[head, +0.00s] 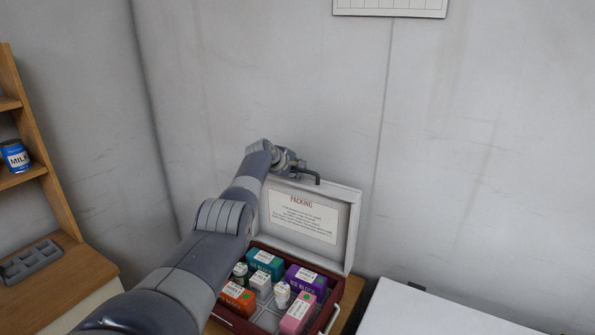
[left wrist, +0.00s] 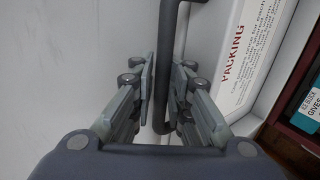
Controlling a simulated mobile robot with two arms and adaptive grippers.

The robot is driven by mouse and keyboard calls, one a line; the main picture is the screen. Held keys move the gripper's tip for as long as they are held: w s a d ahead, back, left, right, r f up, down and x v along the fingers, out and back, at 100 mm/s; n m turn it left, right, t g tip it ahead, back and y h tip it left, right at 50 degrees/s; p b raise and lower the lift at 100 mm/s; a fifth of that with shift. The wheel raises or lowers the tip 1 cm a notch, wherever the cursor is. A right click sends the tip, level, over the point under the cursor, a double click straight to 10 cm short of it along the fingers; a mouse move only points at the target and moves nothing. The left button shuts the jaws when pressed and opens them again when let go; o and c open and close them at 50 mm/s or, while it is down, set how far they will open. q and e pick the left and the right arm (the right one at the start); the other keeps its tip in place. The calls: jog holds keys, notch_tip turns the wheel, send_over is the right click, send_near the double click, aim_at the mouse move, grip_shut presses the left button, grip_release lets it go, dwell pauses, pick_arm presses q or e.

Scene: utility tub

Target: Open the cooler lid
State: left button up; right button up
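The cooler (head: 327,317) is a dark red box with a white lid (head: 352,213) at the wall. The lid stands raised, near upright, its inner face with a "PACKING" card (head: 303,217) toward me. It also shows in the left wrist view (left wrist: 243,95). My left gripper (head: 305,171) is at the lid's top edge, by a dark bent handle bar. My right gripper is not in view.
Inside the cooler are several labelled boxes, including a teal one (head: 265,263), a purple one (head: 306,280) and a pink one (head: 297,315), and small bottles. A wooden shelf with a blue milk can (head: 15,157) stands left. A white surface (head: 430,315) lies right.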

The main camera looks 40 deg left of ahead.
pick_arm(q)
jog(key=shift+s+r, duration=0.15)
dwell(0.3)
jog(key=shift+s, duration=0.2)
jog(key=shift+v, duration=1)
jog(key=v, duration=0.9)
jog(key=shift+s+r, duration=0.2)
jog(key=shift+r, duration=0.15)
jog(key=shift+d, duration=0.15)
